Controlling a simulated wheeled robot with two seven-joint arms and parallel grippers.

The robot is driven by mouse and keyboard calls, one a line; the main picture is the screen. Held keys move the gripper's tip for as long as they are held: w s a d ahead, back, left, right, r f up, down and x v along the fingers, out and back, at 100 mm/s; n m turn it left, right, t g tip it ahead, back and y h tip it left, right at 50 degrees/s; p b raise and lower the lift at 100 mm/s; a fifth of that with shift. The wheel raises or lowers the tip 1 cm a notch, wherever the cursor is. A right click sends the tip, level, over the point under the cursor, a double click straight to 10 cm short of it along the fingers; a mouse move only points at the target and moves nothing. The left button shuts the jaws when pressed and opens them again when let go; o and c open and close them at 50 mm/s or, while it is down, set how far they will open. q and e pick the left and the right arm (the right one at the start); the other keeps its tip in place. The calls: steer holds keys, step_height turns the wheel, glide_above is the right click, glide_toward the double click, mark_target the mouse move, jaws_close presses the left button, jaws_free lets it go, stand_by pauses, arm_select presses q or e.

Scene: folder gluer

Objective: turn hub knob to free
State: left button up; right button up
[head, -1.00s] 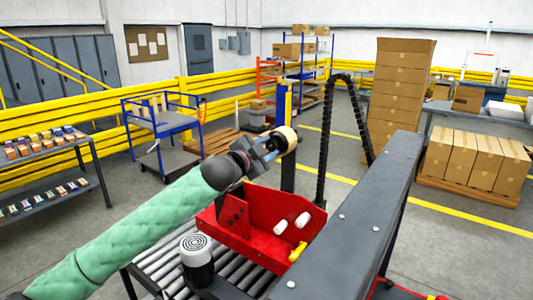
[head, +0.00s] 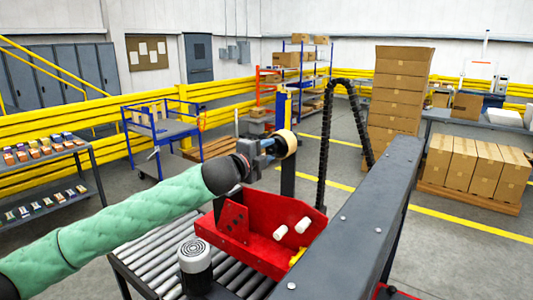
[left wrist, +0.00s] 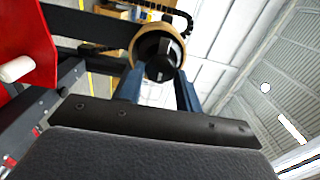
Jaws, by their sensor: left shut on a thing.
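The black hub knob (left wrist: 158,58) sits in the middle of a tan roll in the left wrist view, with a pale mark on its face. The tan roll (head: 286,143) stands in front of a dark post in the head view, where the knob is mostly hidden by my gripper. My left gripper (head: 272,147) reaches in from the left at the roll's hub. In the left wrist view its blue fingers (left wrist: 158,80) lie on both sides of the knob, shut on it. How far the knob is turned cannot be told. My right gripper is in neither view.
Below the gripper, a red tray (head: 255,246) with white rollers stands by a roller conveyor (head: 150,263). A grey beam (head: 350,222) runs along the right, and a black cable chain (head: 325,130) arches behind. A white-topped cylinder (head: 194,256) stands on the near side.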

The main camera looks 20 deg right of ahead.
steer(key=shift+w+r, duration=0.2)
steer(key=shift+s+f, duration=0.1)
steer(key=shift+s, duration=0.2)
arm_select(q)
steer(key=o, duration=1)
steer(key=shift+c, duration=0.2)
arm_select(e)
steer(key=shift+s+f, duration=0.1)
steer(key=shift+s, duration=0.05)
arm_select(q)
steer(key=shift+s+a, duration=0.3)
steer(key=shift+a, duration=0.1)
steer(key=v, duration=0.6)
steer(key=shift+s+a+p, duration=0.2)
steer(key=shift+a+p, duration=0.05)
steer(key=shift+p, duration=0.1)
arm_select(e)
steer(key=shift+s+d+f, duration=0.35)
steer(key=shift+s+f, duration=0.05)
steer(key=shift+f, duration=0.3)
